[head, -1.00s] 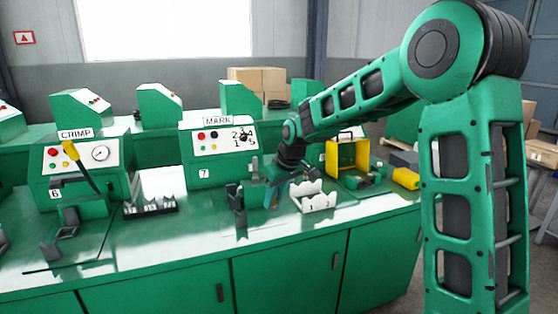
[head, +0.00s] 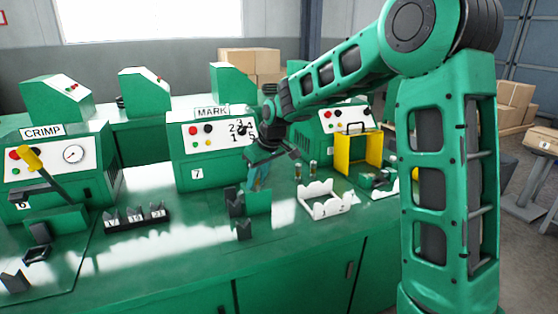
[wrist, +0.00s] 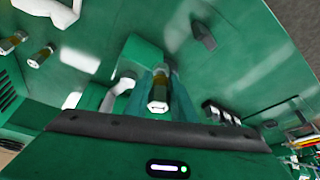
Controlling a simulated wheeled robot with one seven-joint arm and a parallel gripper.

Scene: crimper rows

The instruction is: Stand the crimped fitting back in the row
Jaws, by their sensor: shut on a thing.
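My gripper (head: 261,182) is in front of the MARK machine, pointing down above the green bench. In the wrist view my gripper (wrist: 160,88) is shut on a fitting (wrist: 157,97), a small dark-gold piece with a pale end. In the head view the held fitting is mostly hidden by the fingers. Two similar fittings stand upright on the bench to the right of my gripper: one fitting (head: 298,173) and another fitting (head: 313,168). They also show at the upper left of the wrist view.
A white notched holder (head: 322,208) stands in front of the two fittings. Dark V-shaped supports and a green block (head: 257,201) are just below my gripper. A black rack (head: 137,222) is left. The MARK machine (head: 188,165) stands behind; a yellow frame (head: 372,150) is right.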

